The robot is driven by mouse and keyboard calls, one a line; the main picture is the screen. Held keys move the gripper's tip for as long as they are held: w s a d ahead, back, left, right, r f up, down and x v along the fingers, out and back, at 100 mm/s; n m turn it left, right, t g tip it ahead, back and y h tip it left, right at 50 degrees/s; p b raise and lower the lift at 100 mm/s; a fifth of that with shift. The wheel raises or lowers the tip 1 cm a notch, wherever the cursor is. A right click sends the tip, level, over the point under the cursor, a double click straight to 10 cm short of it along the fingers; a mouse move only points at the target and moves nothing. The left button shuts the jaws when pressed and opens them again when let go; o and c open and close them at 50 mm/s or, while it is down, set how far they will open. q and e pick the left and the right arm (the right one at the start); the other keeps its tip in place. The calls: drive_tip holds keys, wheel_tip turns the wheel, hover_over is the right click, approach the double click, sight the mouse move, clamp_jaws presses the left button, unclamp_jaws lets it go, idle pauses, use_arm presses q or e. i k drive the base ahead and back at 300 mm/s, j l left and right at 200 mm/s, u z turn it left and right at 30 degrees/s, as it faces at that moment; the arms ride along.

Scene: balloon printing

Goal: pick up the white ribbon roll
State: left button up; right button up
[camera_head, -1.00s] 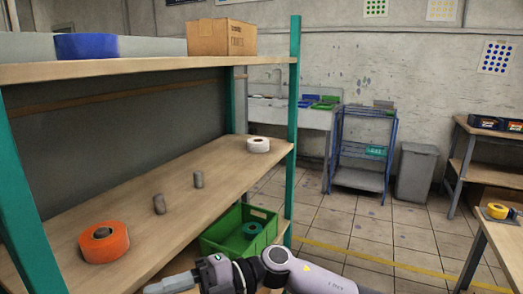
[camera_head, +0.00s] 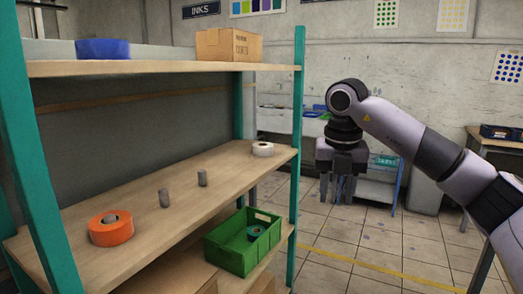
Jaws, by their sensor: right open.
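The white ribbon roll (camera_head: 263,149) lies flat on the middle wooden shelf, near its right end and close to the green post. My right gripper (camera_head: 338,196) hangs pointing down to the right of the shelf, outside the green post. Its fingers are apart with nothing between them. The gripper is clear of the roll. My left gripper does not show.
A green crate (camera_head: 232,243) with a dark green roll sits below. The green post (camera_head: 297,150) stands between my gripper and the roll.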

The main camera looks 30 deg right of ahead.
sight(260, 149)
drive_tip(key=i+l+u, duration=0.2)
drive_tip(key=l, duration=0.3)
drive_tip(key=i+l+u, duration=0.15)
drive_tip(key=l, duration=0.35)
drive_tip(key=l+u, duration=0.2)
drive_tip(key=l, duration=0.3)
drive_tip(key=i+l+u, duration=0.2)
drive_tip(key=l, duration=0.35)
drive_tip(key=i+l+u, duration=0.2)
drive_tip(key=i+l, duration=0.25)
drive_tip(key=l, duration=0.15)
